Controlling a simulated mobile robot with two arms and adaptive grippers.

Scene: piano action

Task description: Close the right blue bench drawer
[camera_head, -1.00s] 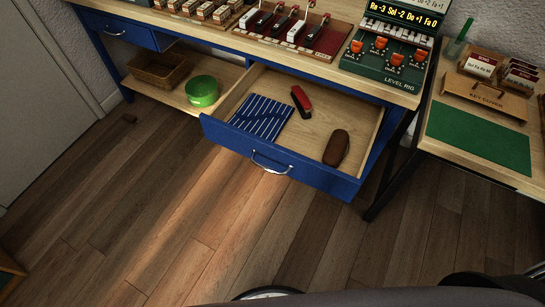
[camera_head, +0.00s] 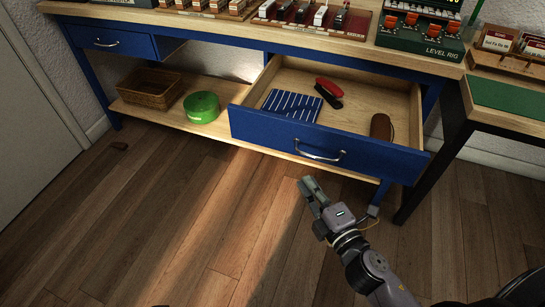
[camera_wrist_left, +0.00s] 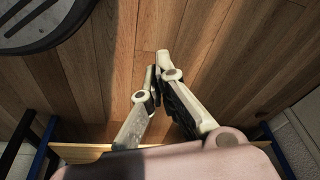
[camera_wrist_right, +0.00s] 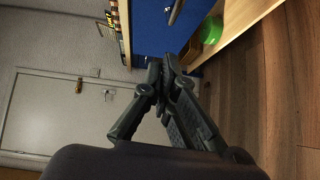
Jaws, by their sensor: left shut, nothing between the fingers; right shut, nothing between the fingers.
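The right blue bench drawer (camera_head: 322,146) is pulled out from under the bench top in the head view, with its silver handle (camera_head: 320,152) on the front. Inside lie a blue striped cloth (camera_head: 292,105), a red-and-black item (camera_head: 329,92) and a brown case (camera_head: 382,127). My right gripper (camera_head: 308,187) is shut and empty, just in front of and below the drawer front, apart from it. It also shows shut in the right wrist view (camera_wrist_right: 160,72). My left gripper (camera_wrist_left: 157,70) is shut and empty over the wooden floor in the left wrist view; it is outside the head view.
The left blue drawer (camera_head: 112,41) is shut. A wicker basket (camera_head: 152,88) and a green round tin (camera_head: 202,107) stand on the lower shelf. A side table with a green mat (camera_head: 510,97) stands at the right. The floor before the drawer is clear.

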